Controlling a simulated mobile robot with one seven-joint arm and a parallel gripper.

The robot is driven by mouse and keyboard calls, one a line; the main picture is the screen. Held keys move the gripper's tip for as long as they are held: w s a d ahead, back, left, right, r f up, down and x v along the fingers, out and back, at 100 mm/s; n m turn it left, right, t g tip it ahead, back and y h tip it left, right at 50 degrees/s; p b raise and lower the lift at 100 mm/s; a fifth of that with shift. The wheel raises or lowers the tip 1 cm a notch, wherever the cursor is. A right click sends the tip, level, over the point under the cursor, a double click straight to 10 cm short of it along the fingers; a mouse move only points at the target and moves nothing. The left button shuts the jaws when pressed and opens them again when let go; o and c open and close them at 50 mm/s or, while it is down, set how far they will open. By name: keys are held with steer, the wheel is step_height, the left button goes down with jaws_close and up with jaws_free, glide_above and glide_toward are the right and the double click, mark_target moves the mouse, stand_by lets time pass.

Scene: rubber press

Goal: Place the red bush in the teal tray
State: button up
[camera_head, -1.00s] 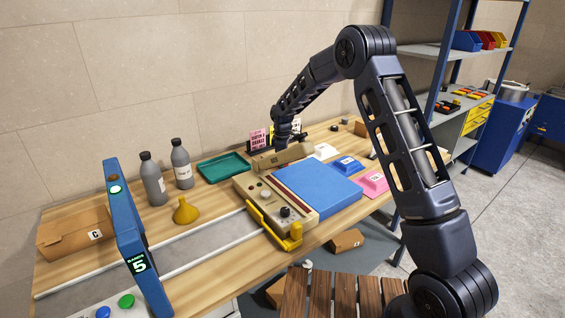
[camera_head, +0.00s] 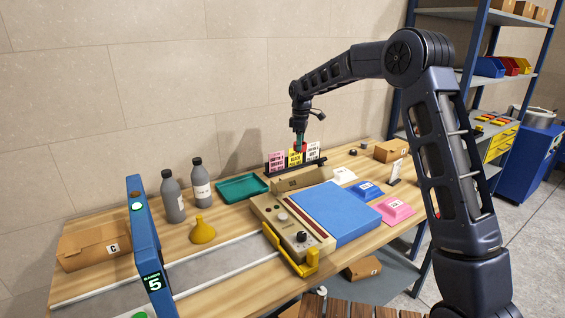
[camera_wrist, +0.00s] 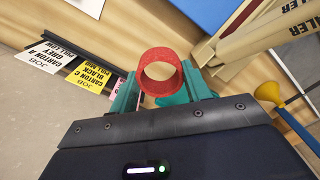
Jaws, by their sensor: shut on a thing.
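The red bush (camera_wrist: 161,72) is a short open ring, held between the teal fingers of my gripper (camera_wrist: 160,88) in the wrist view. In the head view my gripper (camera_head: 300,143) points down with the red bush (camera_head: 300,148) at its tip, raised in front of the job cards. The teal tray (camera_head: 242,188) lies on the bench by the wall, to the left of my gripper and lower. It looks empty and is not seen in the wrist view.
The job card rack (camera_head: 294,161) stands just behind and below my gripper. The tan sealer (camera_head: 300,180) and blue press pad (camera_head: 335,213) lie in front. Two grey bottles (camera_head: 202,190) and a yellow funnel (camera_head: 203,231) stand left of the tray.

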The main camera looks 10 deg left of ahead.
steer(key=s+a, duration=0.3)
steer(key=a, duration=0.9)
steer(key=n, duration=0.1)
glide_above(245, 192)
step_height(245, 192, down, 19)
steer(key=shift+f, duration=0.1)
steer(key=shift+f, duration=0.1)
steer(key=o, duration=0.9)
steer(key=shift+o, duration=0.2)
step_height(245, 192, up, 12)
